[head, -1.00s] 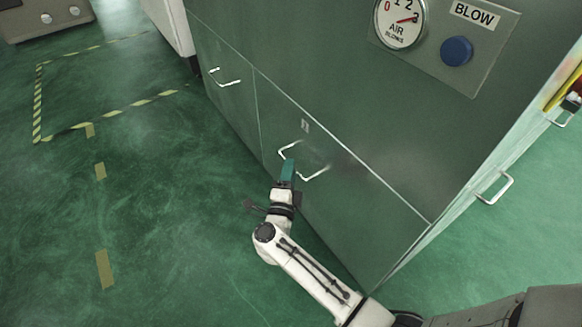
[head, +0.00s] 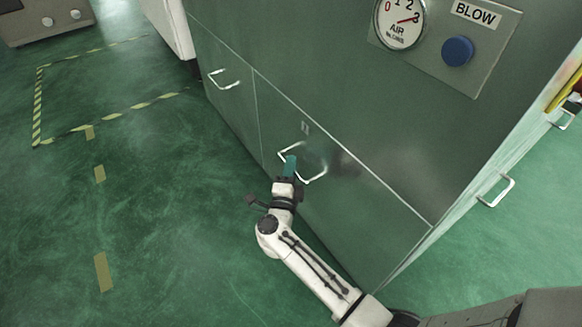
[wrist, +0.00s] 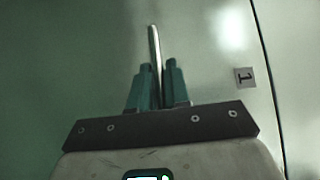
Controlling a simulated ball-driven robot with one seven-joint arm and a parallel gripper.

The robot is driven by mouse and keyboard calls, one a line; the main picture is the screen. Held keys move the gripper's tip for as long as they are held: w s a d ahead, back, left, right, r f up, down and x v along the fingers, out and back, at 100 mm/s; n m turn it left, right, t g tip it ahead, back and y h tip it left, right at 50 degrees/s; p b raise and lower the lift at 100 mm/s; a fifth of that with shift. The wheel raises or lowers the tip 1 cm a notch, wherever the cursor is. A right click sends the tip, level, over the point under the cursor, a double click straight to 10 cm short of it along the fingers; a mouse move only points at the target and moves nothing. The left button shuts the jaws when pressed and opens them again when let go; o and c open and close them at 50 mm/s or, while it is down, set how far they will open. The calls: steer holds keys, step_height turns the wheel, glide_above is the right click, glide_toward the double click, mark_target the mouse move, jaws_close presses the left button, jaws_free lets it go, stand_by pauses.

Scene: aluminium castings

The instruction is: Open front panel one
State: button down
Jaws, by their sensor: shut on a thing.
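Front panel one (head: 345,205) is a grey-green door low on the cabinet. It looks closed, flush with the cabinet face. A small label reading 1 (wrist: 244,78) is on it in the wrist view. Its handle (head: 311,177) is a pale bar, and it also shows in the wrist view (wrist: 154,42). My gripper (head: 290,160) is at the handle, with its teal fingers (wrist: 157,72) on either side of the bar and shut on it. The fingers hide part of the bar.
Another panel with a handle (head: 225,80) is to the left. Above are an air gauge (head: 401,20) and a blue BLOW button (head: 457,51). A further handle (head: 497,190) sticks out around the right corner. The green floor (head: 160,220) in front is clear.

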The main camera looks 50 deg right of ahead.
stand_by(0.4)
steer(key=s+a+n+t+y+p, duration=0.25)
steer(key=a+y, duration=0.25)
steer(key=a, duration=0.5)
steer(key=s+a+n+t+y+p, duration=0.1)
steer(key=s+a+n+t+y, duration=0.3)
steer(key=a, duration=0.6)
steer(key=s+a+n+t+y+p, duration=0.25)
steer(key=a+n+y, duration=0.2)
steer(key=a, duration=0.45)
steer(key=s+a+n+g+y, duration=0.1)
steer(key=s+a+n+y, duration=0.2)
steer(key=s, duration=0.7)
steer(key=s+a+n+g+y+b, duration=0.1)
steer(key=s+a+n+y, duration=0.2)
steer(key=s+y, duration=0.5)
steer(key=s+a+n+g+y+b, duration=0.1)
steer(key=s+a+y, duration=0.4)
steer(key=s, duration=0.6)
steer(key=shift+s+a+n+g, duration=0.25)
steer(key=shift+s+n+g, duration=0.2)
steer(key=shift+n, duration=0.65)
steer(key=shift+w+y, duration=0.1)
steer(key=shift+y, duration=0.15)
steer(key=c, duration=1.2)
jaws_free()
steer(key=shift+c, duration=0.2)
